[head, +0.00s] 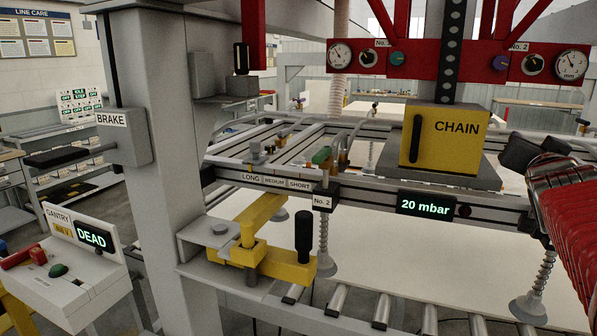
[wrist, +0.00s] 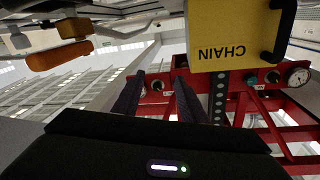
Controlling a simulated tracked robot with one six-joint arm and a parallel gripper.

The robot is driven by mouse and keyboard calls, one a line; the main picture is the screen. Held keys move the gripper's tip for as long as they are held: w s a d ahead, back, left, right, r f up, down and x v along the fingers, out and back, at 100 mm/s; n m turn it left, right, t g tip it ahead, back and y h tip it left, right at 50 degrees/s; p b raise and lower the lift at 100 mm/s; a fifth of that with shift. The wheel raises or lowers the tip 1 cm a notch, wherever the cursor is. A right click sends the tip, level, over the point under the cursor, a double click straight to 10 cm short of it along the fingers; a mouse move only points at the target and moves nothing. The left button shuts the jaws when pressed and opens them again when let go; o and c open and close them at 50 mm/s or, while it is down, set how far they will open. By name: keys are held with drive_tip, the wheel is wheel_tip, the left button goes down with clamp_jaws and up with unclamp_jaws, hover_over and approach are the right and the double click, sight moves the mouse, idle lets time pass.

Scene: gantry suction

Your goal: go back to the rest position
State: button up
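In the wrist view my gripper (wrist: 159,85) shows two dark fingers standing well apart. Nothing is seen between them except the red gantry beam behind. That view is upside down, with the yellow CHAIN box (wrist: 228,37) close by on the right. In the head view the CHAIN box (head: 440,140) sits on a grey plate on the frame. Dark blocks and a red ribbed part at the right edge stand beside it; I cannot tell for certain whether they are my gripper and arm.
A grey post with a BRAKE box (head: 122,137) stands left of centre. A yellow lever clamp (head: 258,240) sits on a bracket. The suction frame spans the middle, with a 20 mbar display (head: 426,205). A control panel (head: 75,265) reads DEAD. An orange handle (wrist: 60,55) is near.

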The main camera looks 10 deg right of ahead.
drive_tip(key=s+a+f+n+g+y, duration=0.2)
drive_tip(key=s+a+f+y, duration=0.1)
drive_tip(key=a+f, duration=0.6)
drive_tip(key=s+a+f+n+g+y, duration=0.25)
drive_tip(key=a+f, duration=0.45)
drive_tip(key=a, duration=0.4)
drive_tip(key=s+a+f+n+g+y, duration=0.1)
drive_tip(key=s+a+f+n+y, duration=0.15)
drive_tip(key=a+f, duration=0.65)
drive_tip(key=s+a+f+n+g+y, duration=0.3)
drive_tip(key=s+a+f+n, duration=0.1)
drive_tip(key=s+a+f, duration=0.3)
drive_tip(key=s+a, duration=0.2)
drive_tip(key=shift+a, duration=0.4)
drive_tip(key=shift+a, duration=0.1)
